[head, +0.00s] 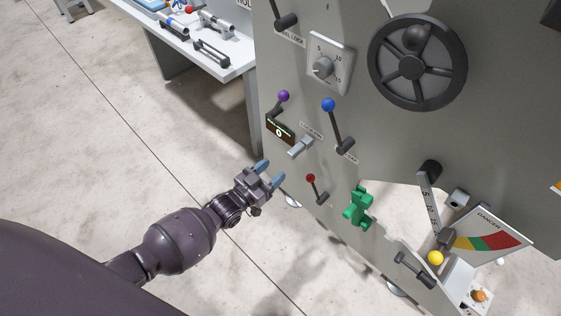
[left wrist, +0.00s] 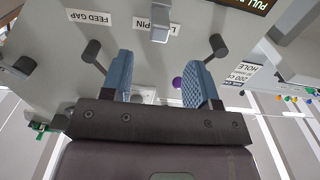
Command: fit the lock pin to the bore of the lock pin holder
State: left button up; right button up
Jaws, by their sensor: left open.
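A grey block-like holder (head: 300,146) sticks out of the panel beside a small label; in the left wrist view this grey part (left wrist: 160,22) stands by a label of which "PIN" can be read. I take it as the lock pin holder; its bore cannot be made out. I cannot identify a separate lock pin in either view. My left gripper (head: 270,174) is open, with blue fingers pointing at the panel, below and left of the holder. In the left wrist view its fingers (left wrist: 157,82) are apart with nothing held between them. My right gripper is not in view.
The panel has a purple-knobbed lever (head: 283,97), blue-knobbed lever (head: 328,105), red-knobbed lever (head: 311,179), green part (head: 358,206) and black handwheel (head: 417,62) around the holder. A white bench (head: 232,72) with fixtures stands behind left.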

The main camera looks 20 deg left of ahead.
pick_arm(q)
jog(key=shift+p+v, duration=0.3)
jog(key=shift+v, duration=1.6)
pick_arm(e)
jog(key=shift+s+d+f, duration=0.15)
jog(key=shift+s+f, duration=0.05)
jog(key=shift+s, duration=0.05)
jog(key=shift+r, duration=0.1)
